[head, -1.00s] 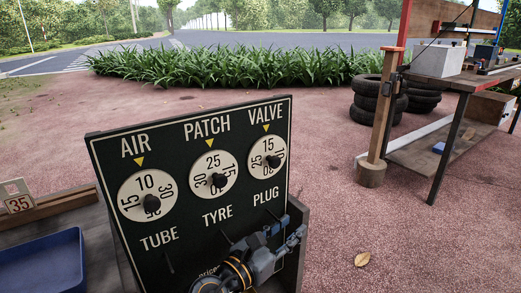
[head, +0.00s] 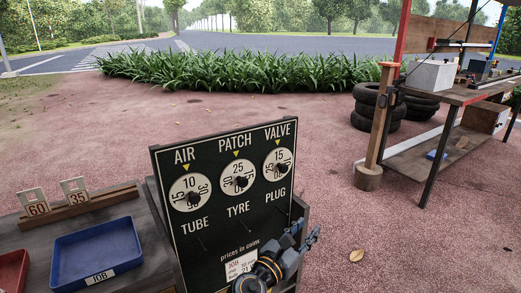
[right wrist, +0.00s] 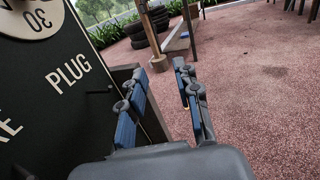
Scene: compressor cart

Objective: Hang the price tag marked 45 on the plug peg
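The dark board (head: 232,220) has pegs under the words TUBE, TYRE and PLUG. The plug peg (right wrist: 100,91) sticks out bare in the right wrist view. No tag marked 45 is in view. Two white tags, marked 60 (head: 37,208) and 35 (head: 75,196), stand in a wooden rack (head: 82,208) left of the board. My right gripper (head: 304,232) is at the board's lower right, below and right of the word PLUG. In the right wrist view (right wrist: 165,95) its blue-padded fingers are apart with only ground between them. My left gripper is out of view.
A blue tray (head: 136,262) labelled JOB and part of a red tray (head: 10,272) lie in front of the rack. Three dials (head: 239,178) are on the board. A workbench (head: 440,92) and stacked tyres (head: 377,108) stand behind at the right. Open ground lies between.

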